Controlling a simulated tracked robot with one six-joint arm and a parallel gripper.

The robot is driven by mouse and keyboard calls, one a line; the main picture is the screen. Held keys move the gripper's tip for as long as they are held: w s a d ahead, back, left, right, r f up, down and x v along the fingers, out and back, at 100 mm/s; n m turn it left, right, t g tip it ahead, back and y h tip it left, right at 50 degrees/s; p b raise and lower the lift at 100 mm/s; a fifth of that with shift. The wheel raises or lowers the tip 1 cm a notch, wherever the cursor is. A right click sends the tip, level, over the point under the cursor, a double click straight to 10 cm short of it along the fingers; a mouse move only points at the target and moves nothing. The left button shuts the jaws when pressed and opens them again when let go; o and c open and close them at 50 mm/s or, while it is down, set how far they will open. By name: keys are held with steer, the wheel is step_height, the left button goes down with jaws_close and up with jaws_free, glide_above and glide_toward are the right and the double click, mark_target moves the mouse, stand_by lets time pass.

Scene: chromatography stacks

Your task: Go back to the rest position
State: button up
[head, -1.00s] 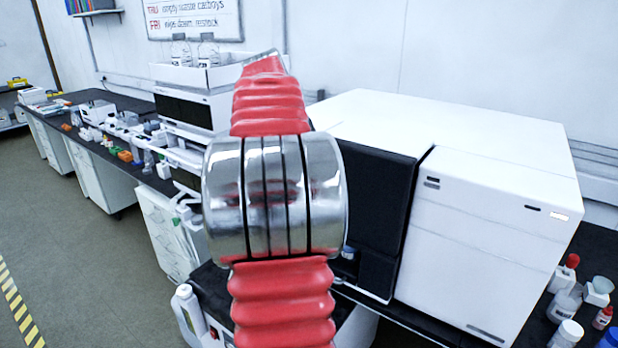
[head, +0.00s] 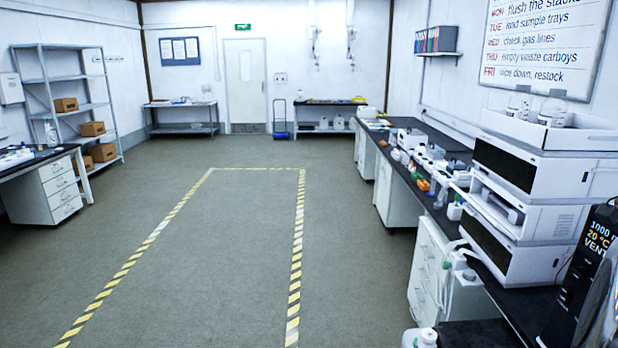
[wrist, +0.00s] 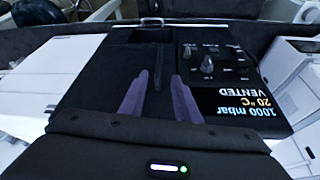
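My gripper (wrist: 160,98) shows in the wrist view as two dark purple fingers with a clear gap between them. It is open and nothing is seen between the fingers. Beyond and below the fingers is a dark instrument front (wrist: 110,83) with knobs and a display (wrist: 240,100) reading "1000 mbar 20 °C VENTED", upside down. Part of that display also shows at the right edge of the head view (head: 593,240). The gripper itself is out of the head view.
A dark bench with a white instrument stack (head: 540,215) runs along the right. A white bottle (head: 420,338) stands at the bottom. A floor area marked by striped tape (head: 297,240) is clear. Shelving (head: 75,80) and a drawer unit (head: 55,190) stand left.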

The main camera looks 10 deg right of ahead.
steer(key=w+a+f+n+t, duration=0.1)
steer(key=w+a+f+n, duration=0.25)
steer(key=a, duration=0.45)
steer(key=w+a+f+n+t+y, duration=0.1)
steer(key=w+a+f+n, duration=0.15)
steer(key=a+n, duration=0.35)
steer(key=w+a+f+n+t, duration=0.1)
steer(key=w+a+f+n, duration=0.2)
steer(key=a, duration=0.6)
steer(key=s+a+f+n+t+y, duration=0.1)
steer(key=a+n, duration=0.4)
steer(key=a, duration=1)
steer(key=s+a+f+n+t+y, duration=0.2)
steer(key=s+a+n+t, duration=0.1)
steer(key=a, duration=1.2)
steer(key=shift+s+a+f+n, duration=0.4)
steer(key=shift+s+n, duration=0.3)
steer(key=shift+n, duration=0.25)
